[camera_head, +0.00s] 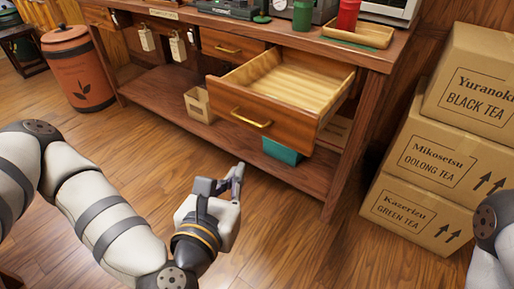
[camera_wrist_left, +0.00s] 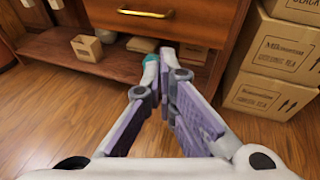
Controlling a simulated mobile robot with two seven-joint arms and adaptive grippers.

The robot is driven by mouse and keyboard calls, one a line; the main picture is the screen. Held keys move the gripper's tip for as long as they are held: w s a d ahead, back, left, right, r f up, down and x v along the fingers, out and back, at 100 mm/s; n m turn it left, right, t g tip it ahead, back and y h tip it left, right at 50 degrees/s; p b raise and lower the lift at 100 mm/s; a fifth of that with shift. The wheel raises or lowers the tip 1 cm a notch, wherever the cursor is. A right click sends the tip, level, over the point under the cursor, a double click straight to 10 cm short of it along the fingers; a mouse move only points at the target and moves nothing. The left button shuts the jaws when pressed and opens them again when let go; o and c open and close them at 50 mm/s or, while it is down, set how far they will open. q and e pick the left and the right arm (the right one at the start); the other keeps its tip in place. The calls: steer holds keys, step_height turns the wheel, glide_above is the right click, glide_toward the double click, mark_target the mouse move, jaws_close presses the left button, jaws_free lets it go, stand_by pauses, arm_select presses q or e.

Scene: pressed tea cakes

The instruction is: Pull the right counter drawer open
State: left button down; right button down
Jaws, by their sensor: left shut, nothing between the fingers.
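The right counter drawer (camera_head: 290,122) stands pulled out of the wooden counter (camera_head: 190,35), and its pale inside looks empty. Its brass handle (camera_head: 250,119) is on the front panel. The drawer front also shows at the top of the left wrist view (camera_wrist_left: 200,30), with the handle (camera_wrist_left: 146,13). My left gripper (camera_head: 240,168) is shut and empty, in front of and below the handle, apart from it. Its fingers (camera_wrist_left: 160,58) meet at the tips in the left wrist view. Part of my right arm shows at the right edge; its gripper is out of view.
Stacked tea boxes (camera_head: 420,160) stand to the right of the counter. A small wooden box (camera_head: 198,106) and a teal bin (camera_head: 281,151) sit on the lower shelf. A closed drawer (camera_head: 232,45) is left of the open one. An orange canister (camera_head: 78,70) stands far left. The floor before the counter is clear.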

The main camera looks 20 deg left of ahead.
arm_select(q)
glide_toward(266, 132)
steer(key=w, duration=0.2)
steer(key=shift+w+a+r, duration=0.25)
steer(key=shift+a+r, duration=0.1)
steer(key=shift+a, duration=0.05)
arm_select(e)
steer(key=shift+s+f, duration=0.3)
steer(key=shift+f, duration=0.05)
arm_select(q)
steer(key=shift+b, duration=0.3)
